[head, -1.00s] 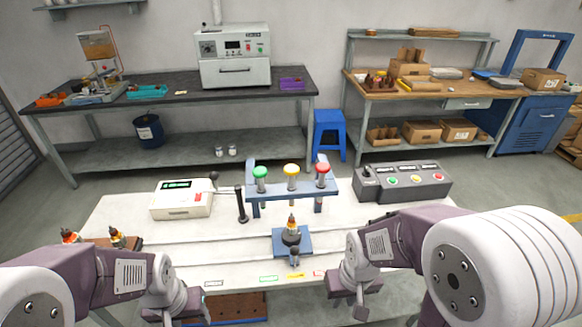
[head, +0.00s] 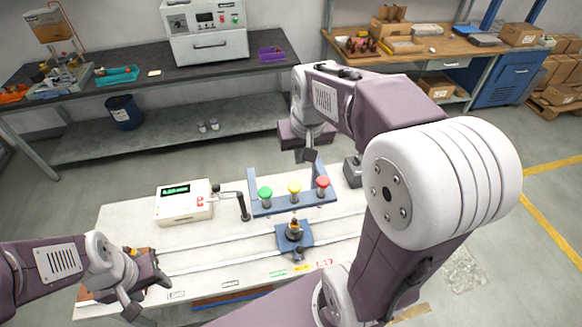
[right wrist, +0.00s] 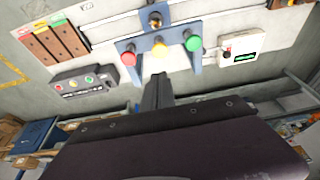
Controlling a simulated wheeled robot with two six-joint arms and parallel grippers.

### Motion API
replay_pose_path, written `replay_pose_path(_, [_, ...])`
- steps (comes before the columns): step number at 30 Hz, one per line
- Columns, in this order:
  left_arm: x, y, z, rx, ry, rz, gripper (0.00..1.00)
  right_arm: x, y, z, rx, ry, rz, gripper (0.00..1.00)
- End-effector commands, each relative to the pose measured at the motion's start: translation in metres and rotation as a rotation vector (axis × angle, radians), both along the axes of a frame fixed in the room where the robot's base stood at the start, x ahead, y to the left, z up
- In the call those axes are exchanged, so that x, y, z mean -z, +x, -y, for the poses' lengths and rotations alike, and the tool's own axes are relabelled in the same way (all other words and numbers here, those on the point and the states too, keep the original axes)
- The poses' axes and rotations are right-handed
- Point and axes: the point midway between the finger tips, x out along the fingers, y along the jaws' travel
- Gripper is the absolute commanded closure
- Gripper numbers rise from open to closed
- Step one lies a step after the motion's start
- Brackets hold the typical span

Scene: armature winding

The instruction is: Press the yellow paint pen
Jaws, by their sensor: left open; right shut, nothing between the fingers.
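The yellow paint pen (head: 294,189) stands in the middle of a blue rack (head: 300,208), between a green pen (head: 265,194) and a red pen (head: 322,184). In the right wrist view the yellow pen (right wrist: 160,50) shows just beyond the fingertips. My right gripper (head: 309,155) is shut and empty, above and behind the rack, apart from the pens. An armature (head: 294,229) sits on a blue fixture (head: 305,240) in front of the rack. My left gripper (head: 145,284) is open over the table's left front, partly covering things there.
A white meter box (head: 184,203) with a crank stands left of the rack. A button panel (head: 353,171) at the right is mostly hidden by my right arm; it shows fully in the right wrist view (right wrist: 84,86).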

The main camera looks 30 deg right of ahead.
Motion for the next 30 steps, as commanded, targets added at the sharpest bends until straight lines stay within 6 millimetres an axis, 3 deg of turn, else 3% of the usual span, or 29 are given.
replay_pose_path(11, [0.000,0.000,0.000,0.000,0.000,0.000,0.49,0.010,0.002,0.000,-0.001,0.001,-0.004,1.00])
replay_pose_path(24, [-0.015,0.000,0.000,0.000,0.000,0.000,0.49,0.097,0.027,0.006,0.000,0.002,-0.008,1.00])
replay_pose_path(30, [-0.022,0.000,0.000,0.000,0.000,0.000,0.49,0.127,0.028,0.006,-0.002,0.001,-0.005,1.00])
